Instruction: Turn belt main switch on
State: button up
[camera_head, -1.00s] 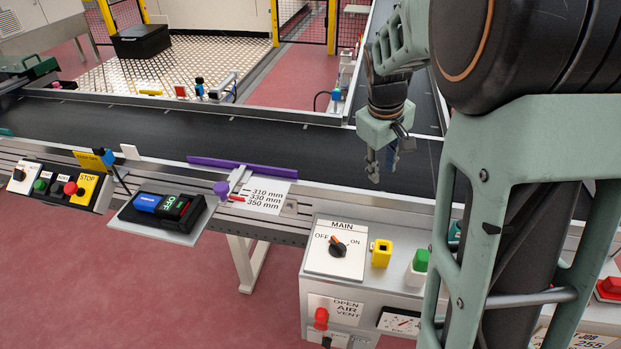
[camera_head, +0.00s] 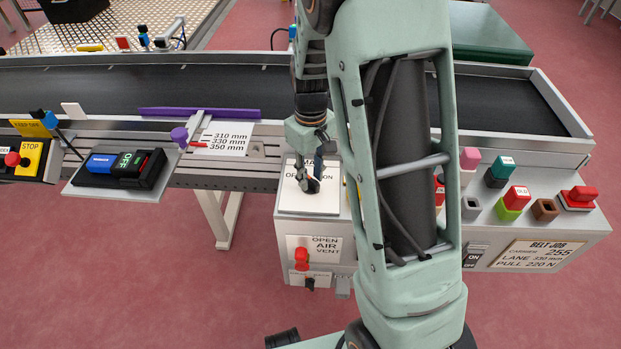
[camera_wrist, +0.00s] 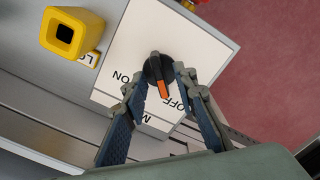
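The MAIN switch is a black knob with an orange pointer on a white plate (camera_head: 290,203). In the wrist view the knob (camera_wrist: 157,70) shows clearly, its pointer towards the OFF lettering, with ON on the other side. My gripper (camera_head: 311,184) is down at the plate, its fingers open on either side of the knob. In the wrist view the gripper (camera_wrist: 160,82) shows small gaps by the knob, but I cannot tell whether a finger touches it. In the head view the fingers largely hide the knob and part of the lettering.
A yellow square socket piece (camera_wrist: 70,35) stands beside the plate. A red air vent knob (camera_head: 302,257) is below on the box front.

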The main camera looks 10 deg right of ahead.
jog(key=shift+f, duration=0.4)
jog(key=shift+c, duration=0.4)
grip_shut()
